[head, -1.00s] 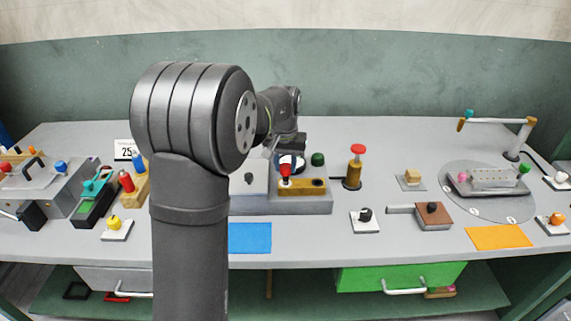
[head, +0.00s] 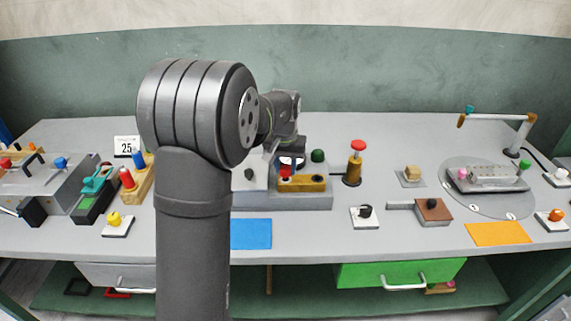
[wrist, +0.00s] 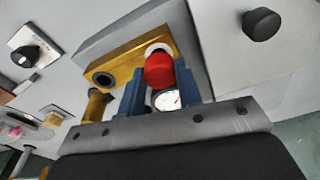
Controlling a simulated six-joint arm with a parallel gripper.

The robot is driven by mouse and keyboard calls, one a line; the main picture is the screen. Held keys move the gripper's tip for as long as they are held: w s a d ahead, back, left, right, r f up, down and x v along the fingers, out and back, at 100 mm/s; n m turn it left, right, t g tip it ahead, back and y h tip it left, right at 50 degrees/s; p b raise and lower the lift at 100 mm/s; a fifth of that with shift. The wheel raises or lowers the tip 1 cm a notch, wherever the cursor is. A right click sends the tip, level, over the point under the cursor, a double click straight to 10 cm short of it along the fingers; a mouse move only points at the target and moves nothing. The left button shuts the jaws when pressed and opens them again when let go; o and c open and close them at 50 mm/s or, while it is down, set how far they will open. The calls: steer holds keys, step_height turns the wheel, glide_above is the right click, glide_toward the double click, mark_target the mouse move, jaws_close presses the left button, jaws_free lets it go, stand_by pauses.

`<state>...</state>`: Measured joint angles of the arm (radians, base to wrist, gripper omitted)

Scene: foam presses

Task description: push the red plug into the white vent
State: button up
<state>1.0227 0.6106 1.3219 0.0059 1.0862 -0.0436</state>
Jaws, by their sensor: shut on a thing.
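The red plug (wrist: 159,70) stands between the two blue fingers of my gripper (wrist: 160,80) in the wrist view, and the gripper is shut on it. The far end of the plug is at the white vent (wrist: 157,47), which shows as a white rim on the tan block (wrist: 125,60). How deep the plug sits cannot be told. In the head view the red plug (head: 285,171) shows small below my gripper (head: 286,160), at the left end of the tan block (head: 303,184); the fingers partly hide it.
A round white gauge (wrist: 166,100) shows near the fingers. A dark hole (wrist: 103,79) is at the block's other end. A green knob (head: 317,156) and a red-topped post (head: 356,160) stand to the right. A black knob (wrist: 261,24) is on a pale panel nearby.

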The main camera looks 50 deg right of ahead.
steer(key=shift+f, duration=0.9)
steer(key=o, duration=1.1)
steer(key=shift+c, duration=0.2)
step_height(320, 180, up, 17)
steer(key=s+a, duration=0.1)
steer(key=shift+a+r, duration=0.2)
steer(key=shift+a, duration=0.2)
steer(key=shift+s+f, duration=0.1)
steer(key=f, duration=0.5)
steer(key=d+f, duration=0.1)
steer(key=f, duration=0.5)
steer(key=w+f, duration=0.1)
steer(key=f, duration=0.5)
steer(key=shift+w+d+f, duration=0.1)
steer(key=shift+d+f, duration=0.05)
steer(key=shift+d, duration=0.25)
steer(key=shift+r, duration=0.2)
